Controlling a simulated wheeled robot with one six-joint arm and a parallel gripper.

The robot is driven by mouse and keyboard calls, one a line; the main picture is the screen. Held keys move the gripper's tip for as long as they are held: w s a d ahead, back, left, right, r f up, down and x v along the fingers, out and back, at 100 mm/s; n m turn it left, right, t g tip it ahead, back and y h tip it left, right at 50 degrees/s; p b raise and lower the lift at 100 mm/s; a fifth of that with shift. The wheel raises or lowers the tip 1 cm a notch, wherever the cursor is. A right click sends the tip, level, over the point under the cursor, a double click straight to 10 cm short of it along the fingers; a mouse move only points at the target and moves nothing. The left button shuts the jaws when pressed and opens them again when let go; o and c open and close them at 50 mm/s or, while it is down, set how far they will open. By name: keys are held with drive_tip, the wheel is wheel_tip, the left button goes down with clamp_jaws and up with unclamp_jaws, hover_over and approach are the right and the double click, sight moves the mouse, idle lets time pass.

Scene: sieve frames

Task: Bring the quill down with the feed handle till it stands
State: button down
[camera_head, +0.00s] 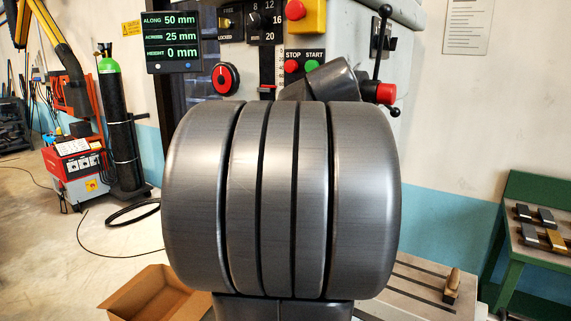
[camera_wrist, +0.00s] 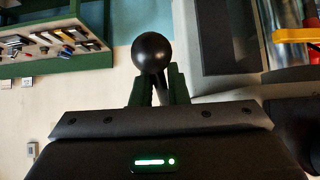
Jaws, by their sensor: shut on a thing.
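The feed handle (camera_head: 376,60) shows in the head view at the upper right of the machine, with a black ball on top of its upright spoke and a red hub. In the wrist view a black ball knob (camera_wrist: 150,52) on a thin rod stands between the dark green fingers of my gripper (camera_wrist: 158,88). The fingers are shut on the rod just below the ball. My arm hides my gripper in the head view. The quill is hidden behind my arm. The readout (camera_head: 173,42) shows height 0 mm, along 50 mm, across 25 mm.
Stop and start buttons (camera_head: 303,67) and a red-and-yellow emergency button (camera_head: 296,11) are near my arm. The machine table (camera_head: 415,292) bears a wooden-handled tool. A green bench (camera_head: 535,225) stands right, a cardboard box (camera_head: 150,293) lower left, a gas cylinder (camera_head: 122,130) at left.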

drive_tip(key=shift+w+d+f+b, duration=0.15)
drive_tip(key=shift+f+b, duration=0.15)
drive_tip(key=shift+f, duration=0.35)
drive_tip(key=shift+r, duration=0.2)
idle(0.4)
drive_tip(key=c, duration=1.5)
unclamp_jaws()
drive_tip(key=shift+r, duration=0.1)
drive_tip(key=b+v, duration=0.1)
drive_tip(key=v, duration=1.3)
drive_tip(key=shift+w, duration=0.1)
